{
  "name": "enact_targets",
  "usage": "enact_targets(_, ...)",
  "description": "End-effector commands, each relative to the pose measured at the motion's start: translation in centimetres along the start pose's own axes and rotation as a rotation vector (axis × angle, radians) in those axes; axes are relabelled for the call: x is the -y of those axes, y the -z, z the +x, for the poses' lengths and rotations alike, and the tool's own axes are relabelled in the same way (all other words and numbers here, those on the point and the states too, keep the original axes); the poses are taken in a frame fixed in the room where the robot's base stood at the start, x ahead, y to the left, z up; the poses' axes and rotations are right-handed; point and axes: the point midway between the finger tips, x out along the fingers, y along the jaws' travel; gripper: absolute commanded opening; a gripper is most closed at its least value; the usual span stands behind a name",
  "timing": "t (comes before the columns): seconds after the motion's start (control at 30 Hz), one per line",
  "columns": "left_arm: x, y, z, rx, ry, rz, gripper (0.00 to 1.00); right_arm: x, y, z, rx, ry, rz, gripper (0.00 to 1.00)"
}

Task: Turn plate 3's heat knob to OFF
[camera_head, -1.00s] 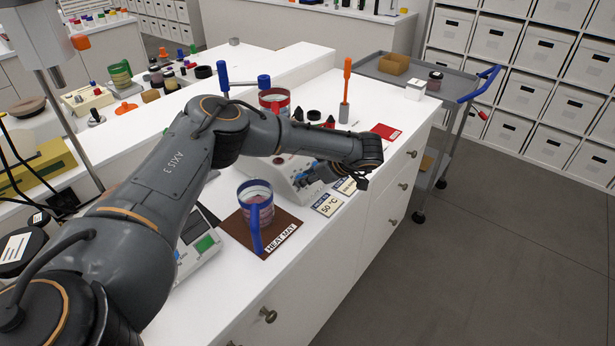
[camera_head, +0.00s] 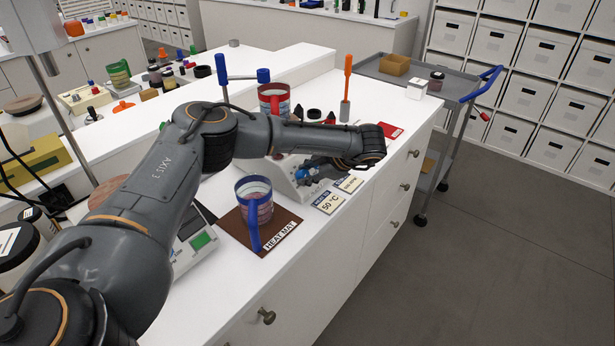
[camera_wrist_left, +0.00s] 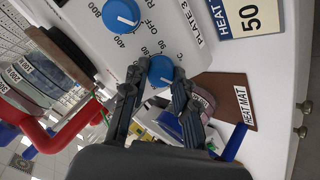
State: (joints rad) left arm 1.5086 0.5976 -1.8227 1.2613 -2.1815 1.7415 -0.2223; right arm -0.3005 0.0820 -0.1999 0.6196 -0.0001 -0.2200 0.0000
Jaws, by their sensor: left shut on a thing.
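Plate 3 (camera_wrist_left: 100,45) is a pale hotplate; its front shows the lettering "PLATE 3" and two blue knobs in the left wrist view. The heat knob (camera_wrist_left: 161,70), with 80, 90 and C marked around it, has a white pointer line toward the lower right of that picture. My left gripper (camera_wrist_left: 154,78) is shut on this heat knob, a dark finger on either side of it. The other blue knob (camera_wrist_left: 120,15), marked RPM and OFF, is apart from the fingers.
A blue-handled mug (camera_head: 256,200) stands on the brown heat mat (camera_head: 284,222) close by. A red-rimmed mug (camera_head: 273,97) and an orange-handled tool (camera_head: 346,85) stand behind. Label cards (camera_head: 329,202) lie at the counter's front edge. A grey cart (camera_head: 445,88) stands right.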

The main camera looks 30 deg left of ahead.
Motion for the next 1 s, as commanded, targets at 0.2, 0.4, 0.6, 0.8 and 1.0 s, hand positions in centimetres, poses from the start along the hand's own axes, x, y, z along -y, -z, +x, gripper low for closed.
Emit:
enact_targets(0.2,0.03,-0.03,0.06,0.0,-0.002,-0.073,0.0,0.03,-0.04,0.62,0.0,0.0,0.0,0.4)
enact_targets(0.4,0.0,0.01,-0.01,0.0,-0.002,-0.098,0.0,0.05,-0.03,0.71,-0.001,0.0,0.0,0.4)
enact_targets(0.6,-0.02,0.02,-0.03,0.0,-0.002,-0.1,0.0,0.14,0.0,0.7,-0.001,0.002,0.001,0.4)
enact_targets(0.8,-0.02,0.02,-0.03,0.0,-0.002,-0.099,0.4,0.3,0.04,0.7,-0.002,0.003,0.002,0.4)
enact_targets(1.0,-0.01,0.01,-0.03,0.0,-0.002,-0.098,0.5,0.34,0.06,0.7,-0.002,0.004,0.002,0.4)
